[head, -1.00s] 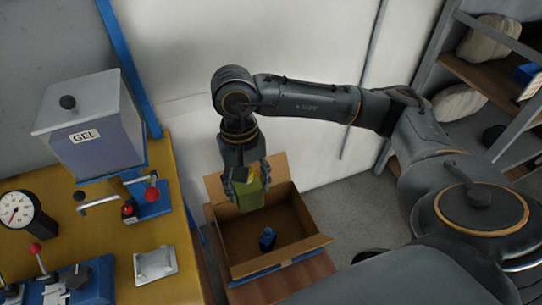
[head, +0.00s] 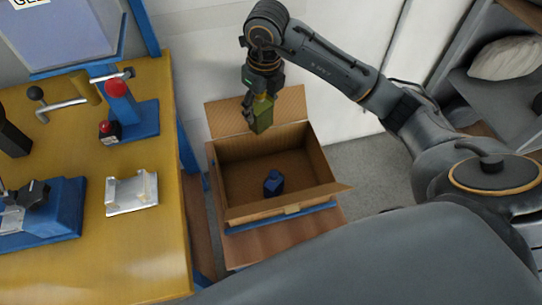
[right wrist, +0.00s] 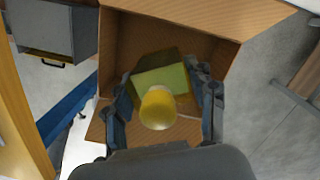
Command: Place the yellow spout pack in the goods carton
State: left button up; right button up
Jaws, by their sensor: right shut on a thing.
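The yellow spout pack (head: 262,115) is a yellow-green block held in my right gripper (head: 259,98), over the back part of the carton. In the right wrist view the pack (right wrist: 165,82) shows its round yellow spout towards the camera, between the two fingers of the right gripper (right wrist: 163,105). The goods carton (head: 327,190) is an open brown cardboard box with its flaps folded out. It also shows below the pack in the right wrist view (right wrist: 195,45). A small blue bottle (head: 273,183) is inside the carton. My left gripper is not in view.
The carton stands on a wooden stand (head: 262,245) with a blue edge. To the left is a yellow bench (head: 150,230) with a metal bracket (head: 132,193), a blue lever fixture (head: 45,215) and a red-knobbed press (head: 120,95). A shelf (head: 480,100) with a white sack is at right.

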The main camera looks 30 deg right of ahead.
aim_at(264, 113)
jog(key=f+m, duration=0.1)
jog(key=d+f+m+b, duration=0.1)
jog(key=m, duration=0.1)
jog(key=w+f+m+b, duration=0.1)
jog(key=m, duration=0.1)
jog(key=shift+w+d+f+h, duration=0.1)
jog(key=shift+d+f+h, duration=0.05)
jog(key=shift+f+h, duration=0.15)
jog(key=shift+d+f+m, duration=0.1)
jog(key=shift+f+m, duration=0.05)
jog(key=shift+m, duration=0.25)
jog(key=shift+f, duration=0.35)
notch_tip(264, 113, down, 17)
jog(key=shift+f+b, duration=0.1)
jog(key=shift+b, duration=1.15)
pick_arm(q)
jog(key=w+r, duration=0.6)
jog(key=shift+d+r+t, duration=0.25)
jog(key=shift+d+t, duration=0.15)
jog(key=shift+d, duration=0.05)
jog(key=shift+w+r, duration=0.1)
